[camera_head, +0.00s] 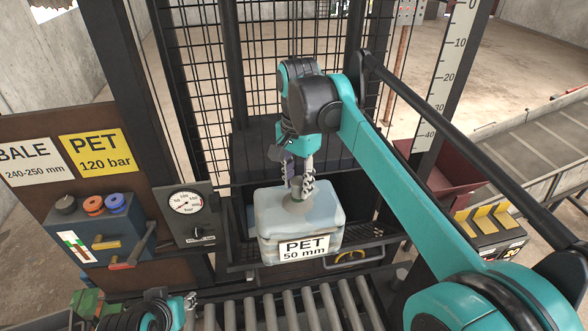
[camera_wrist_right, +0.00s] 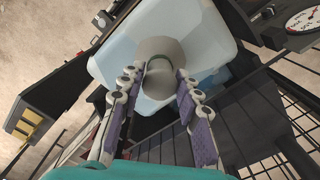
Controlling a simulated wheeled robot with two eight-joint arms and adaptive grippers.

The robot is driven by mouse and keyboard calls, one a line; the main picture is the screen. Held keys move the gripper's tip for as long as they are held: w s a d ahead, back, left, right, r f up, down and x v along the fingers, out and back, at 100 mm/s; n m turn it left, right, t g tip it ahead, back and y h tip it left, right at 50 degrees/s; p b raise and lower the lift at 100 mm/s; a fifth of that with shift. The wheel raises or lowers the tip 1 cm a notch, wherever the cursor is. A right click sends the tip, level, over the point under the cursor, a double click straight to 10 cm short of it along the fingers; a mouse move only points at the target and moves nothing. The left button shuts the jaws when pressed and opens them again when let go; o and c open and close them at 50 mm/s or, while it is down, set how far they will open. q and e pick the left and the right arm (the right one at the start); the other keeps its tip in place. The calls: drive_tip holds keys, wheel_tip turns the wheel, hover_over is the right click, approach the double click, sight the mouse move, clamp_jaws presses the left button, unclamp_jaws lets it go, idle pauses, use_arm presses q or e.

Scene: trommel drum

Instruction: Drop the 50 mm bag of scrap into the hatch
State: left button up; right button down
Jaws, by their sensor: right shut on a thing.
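The bag of scrap (camera_head: 298,222) is a pale blue-white block with a grey neck on top and a "PET 50 mm" label on its front. My right gripper (camera_head: 298,188) is shut on that neck from above. In the right wrist view the fingers (camera_wrist_right: 160,78) lie on both sides of the neck, with the bag (camera_wrist_right: 115,65) beyond them. The bag is upright at the dark hatch (camera_head: 365,192), in front of the mesh; whether it touches the hatch's rim is unclear. My left gripper (camera_head: 190,300) shows only partly at the bottom left, and its opening cannot be made out.
A roller conveyor (camera_head: 290,308) lies below the hatch. A gauge panel (camera_head: 187,213) and a control box with knobs and levers (camera_head: 100,235) stand to the left. A dark mesh cage (camera_head: 200,80) rises behind. A scale post (camera_head: 445,70) stands at the right.

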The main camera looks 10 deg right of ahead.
drive_tip(key=w, duration=0.2)
drive_tip(key=w+f, duration=0.1)
drive_tip(key=w, duration=0.2)
drive_tip(key=w+f, duration=0.1)
drive_tip(key=w, duration=0.1)
drive_tip(key=shift+w, duration=0.35)
drive_tip(key=f, duration=0.1)
drive_tip(key=w+f+b, duration=0.1)
drive_tip(key=f, duration=0.1)
drive_tip(key=w+f+b, duration=0.1)
drive_tip(key=f, duration=0.1)
drive_tip(key=shift+w, duration=0.1)
